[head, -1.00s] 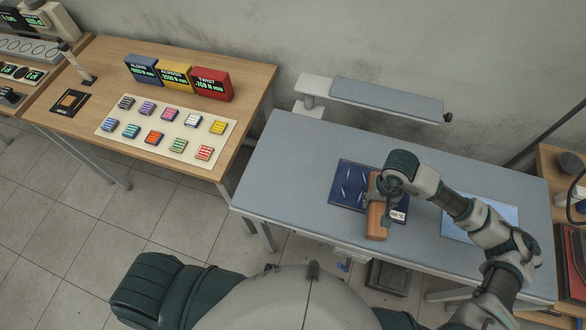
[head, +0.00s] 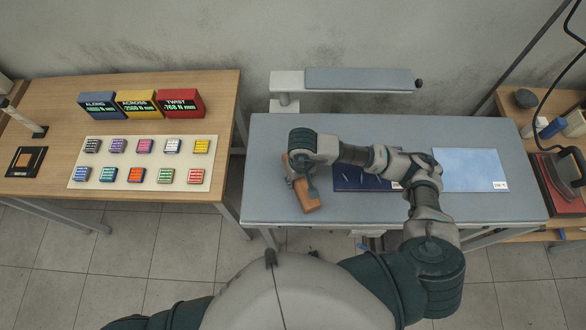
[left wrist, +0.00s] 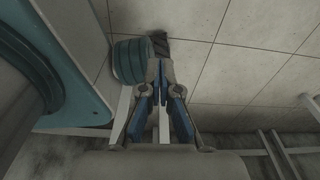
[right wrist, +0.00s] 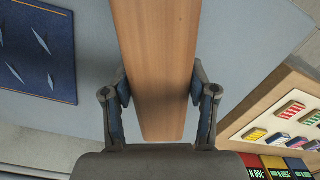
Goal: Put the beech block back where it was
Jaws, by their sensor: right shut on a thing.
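The beech block (head: 306,195) is a long wooden bar at the left end of the grey-blue table, left of the dark blue mat (head: 345,180). My right gripper (head: 298,180) is shut on it, partly covering it from above. In the right wrist view the block (right wrist: 155,50) runs lengthwise between the two fingers (right wrist: 158,92). Whether it touches the tabletop I cannot tell. My left gripper shows only in the left wrist view (left wrist: 161,68), its fingertips together with nothing between them, over the tiled floor.
A pale blue sheet (head: 465,168) lies on the grey-blue table (head: 270,135). A raised grey shelf (head: 360,78) stands behind. The wooden table at left bears a board of coloured blocks (head: 118,182), three readout boxes (head: 140,105) and a dark pad (head: 30,165).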

